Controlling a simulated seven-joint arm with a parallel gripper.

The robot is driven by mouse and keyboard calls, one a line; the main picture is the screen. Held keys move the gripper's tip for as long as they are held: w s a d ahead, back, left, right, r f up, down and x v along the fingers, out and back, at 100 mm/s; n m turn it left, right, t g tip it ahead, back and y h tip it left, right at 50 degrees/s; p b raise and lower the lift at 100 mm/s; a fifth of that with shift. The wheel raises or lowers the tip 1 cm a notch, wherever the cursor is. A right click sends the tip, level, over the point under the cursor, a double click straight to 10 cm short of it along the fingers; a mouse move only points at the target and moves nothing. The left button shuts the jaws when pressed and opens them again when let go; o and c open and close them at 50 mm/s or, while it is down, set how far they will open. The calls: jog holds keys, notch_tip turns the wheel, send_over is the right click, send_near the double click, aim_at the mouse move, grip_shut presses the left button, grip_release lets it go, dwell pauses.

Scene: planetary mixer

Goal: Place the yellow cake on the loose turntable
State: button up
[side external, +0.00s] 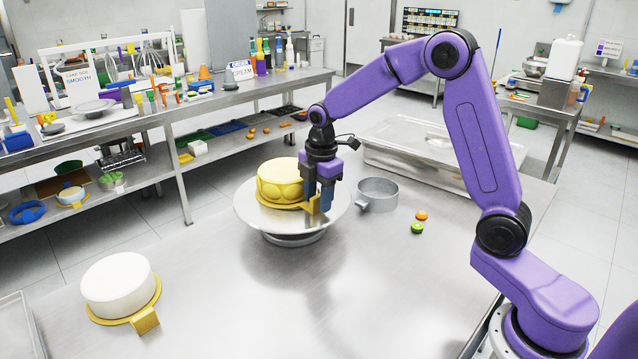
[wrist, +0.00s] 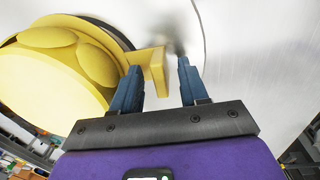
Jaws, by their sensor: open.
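The yellow cake (side external: 280,182) sits upright on the loose turntable (side external: 246,213), left of the plate's middle, on a gold board with a tab. The cake also fills the upper left of the wrist view (wrist: 50,75). My gripper (side external: 322,205) is at the cake's right side, low over the plate. In the wrist view my gripper (wrist: 158,80) has its blue fingers apart on either side of the gold tab (wrist: 153,66). I cannot tell whether a finger touches the tab. The turntable's plate shows in the wrist view too (wrist: 188,20).
A white cake (side external: 118,287) on a gold board stands at the front left of the steel table. A grey round pan (side external: 378,194) is right of the turntable, with small orange (side external: 421,216) and green (side external: 417,228) pieces. A steel tray (side external: 425,147) lies behind. The table's front middle is clear.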

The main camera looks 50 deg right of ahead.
notch_tip(320, 180, up, 12)
jog(key=s+a+f+m, duration=0.15)
jog(key=s+a, duration=0.25)
jog(key=s, duration=0.4)
jog(key=s+a+f+m, duration=0.15)
jog(key=s+a, duration=0.25)
jog(key=s, duration=0.4)
jog(key=s+d+f+m, duration=0.1)
jog(key=s+f, duration=0.2)
jog(key=s, duration=0.6)
jog(key=s+d+f+m, duration=0.1)
jog(key=s+d+f, duration=0.1)
jog(key=s, duration=0.7)
jog(key=shift+f+g, duration=0.3)
jog(key=shift+f, duration=0.1)
